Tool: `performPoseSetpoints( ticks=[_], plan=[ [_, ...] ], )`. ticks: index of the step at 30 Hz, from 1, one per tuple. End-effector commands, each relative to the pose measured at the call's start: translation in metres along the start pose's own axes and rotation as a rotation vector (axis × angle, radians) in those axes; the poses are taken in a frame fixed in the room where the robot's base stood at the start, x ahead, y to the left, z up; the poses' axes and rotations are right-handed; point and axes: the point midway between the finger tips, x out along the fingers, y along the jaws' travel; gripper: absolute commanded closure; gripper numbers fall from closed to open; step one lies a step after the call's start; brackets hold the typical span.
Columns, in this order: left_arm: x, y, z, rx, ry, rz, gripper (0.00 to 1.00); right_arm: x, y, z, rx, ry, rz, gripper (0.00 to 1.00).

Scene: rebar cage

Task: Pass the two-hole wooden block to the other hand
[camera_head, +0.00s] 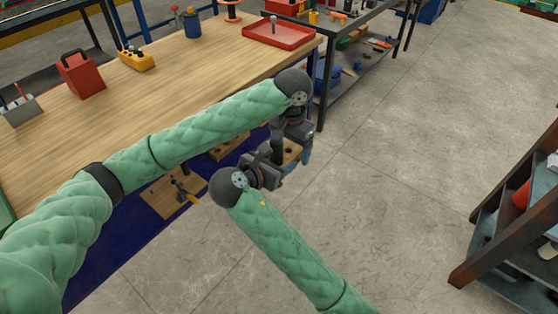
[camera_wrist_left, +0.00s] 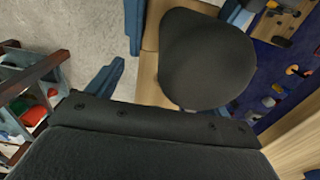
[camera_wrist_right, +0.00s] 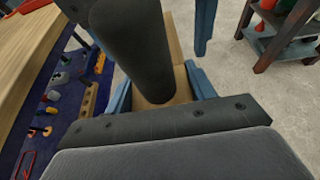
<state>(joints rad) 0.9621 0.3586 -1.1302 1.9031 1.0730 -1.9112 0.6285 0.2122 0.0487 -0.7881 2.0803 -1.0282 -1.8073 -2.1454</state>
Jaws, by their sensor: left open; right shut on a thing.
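The wooden block (camera_head: 292,151) is pale tan and sits between my two grippers, off the front edge of the workbench and above the floor. My right gripper (camera_head: 279,164) is shut on it; the right wrist view shows the block (camera_wrist_right: 182,84) between its blue fingers. My left gripper (camera_head: 297,143) is open and close above the block. In the left wrist view the block (camera_wrist_left: 149,72) lies within the span of its jaws, but a dark rounded part hides much of it. I cannot tell whether the left fingers touch it. The block's two holes are not clearly visible.
The wooden workbench (camera_head: 120,92) is at left, with a red box (camera_head: 80,76), a yellow item (camera_head: 137,60) and a red tray (camera_head: 279,34). Wooden pieces lie on a blue lower surface below it. A dark rack (camera_head: 515,215) stands at right; open floor lies between.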

Motion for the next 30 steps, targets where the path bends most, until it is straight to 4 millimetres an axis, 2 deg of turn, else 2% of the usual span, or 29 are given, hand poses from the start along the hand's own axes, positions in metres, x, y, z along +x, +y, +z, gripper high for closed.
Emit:
performPoseSetpoints(
  ticks=[5,18,24,30],
  plan=[
    [-0.018,0.0,-0.001,0.001,0.002,0.0,0.2,0.0,0.0,0.001,0.001,-0.001,0.0,0.75],
    [-0.096,-0.001,-0.001,0.002,0.002,-0.002,0.2,0.0,0.0,0.001,0.001,-0.001,0.0,0.75],
    [-0.113,0.0,-0.001,0.001,0.001,0.0,0.2,0.0,0.0,0.001,0.001,-0.001,0.0,0.75],
    [-0.116,-0.001,-0.001,-0.003,0.008,0.01,0.2,0.0,0.0,0.001,0.001,-0.001,0.0,0.75]
  ],
)
